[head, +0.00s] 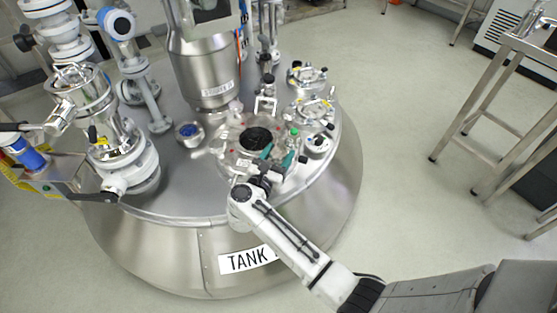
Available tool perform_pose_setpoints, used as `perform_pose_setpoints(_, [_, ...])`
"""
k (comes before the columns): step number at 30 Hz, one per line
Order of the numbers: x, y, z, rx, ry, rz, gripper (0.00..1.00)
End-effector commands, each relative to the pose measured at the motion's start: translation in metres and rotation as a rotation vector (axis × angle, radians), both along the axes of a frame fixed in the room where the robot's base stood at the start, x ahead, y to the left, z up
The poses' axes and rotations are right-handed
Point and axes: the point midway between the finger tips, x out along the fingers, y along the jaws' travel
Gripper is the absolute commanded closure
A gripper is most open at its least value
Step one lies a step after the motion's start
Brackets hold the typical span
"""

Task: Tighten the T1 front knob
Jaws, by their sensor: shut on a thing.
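The large steel tank (165,240) carries the label TANK, partly covered by my arm. On its lid is a round hatch (232,150) with a dark round centre (257,138). My gripper (277,156), with teal fingers, is at the front right edge of this hatch. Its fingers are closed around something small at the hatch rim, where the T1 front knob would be. The knob itself is hidden by the fingers and is too small to make out.
A steel column (205,75) rises behind the hatch. Valves and pipework (120,150) crowd the lid's left side. A flanged port (308,108) and a small green-topped fitting (294,132) stand close right of the gripper. A steel table (500,80) stands far right, with clear floor between.

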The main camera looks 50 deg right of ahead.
Motion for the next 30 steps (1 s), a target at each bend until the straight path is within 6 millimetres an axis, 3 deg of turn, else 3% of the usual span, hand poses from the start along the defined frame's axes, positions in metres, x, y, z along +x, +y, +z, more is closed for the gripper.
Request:
perform_pose_setpoints(12, [0.0011,0.0000,0.0017,-0.004,-0.004,-0.168,0.72])
perform_pose_setpoints(27, [0.0006,-0.0007,0.0040,-0.006,-0.005,-0.186,0.72])
perform_pose_setpoints(28, [0.0006,-0.0008,0.0041,-0.006,-0.005,-0.186,0.41])
perform_pose_setpoints(30, [0.0006,-0.0007,0.0038,-0.005,-0.005,-0.186,0.34])
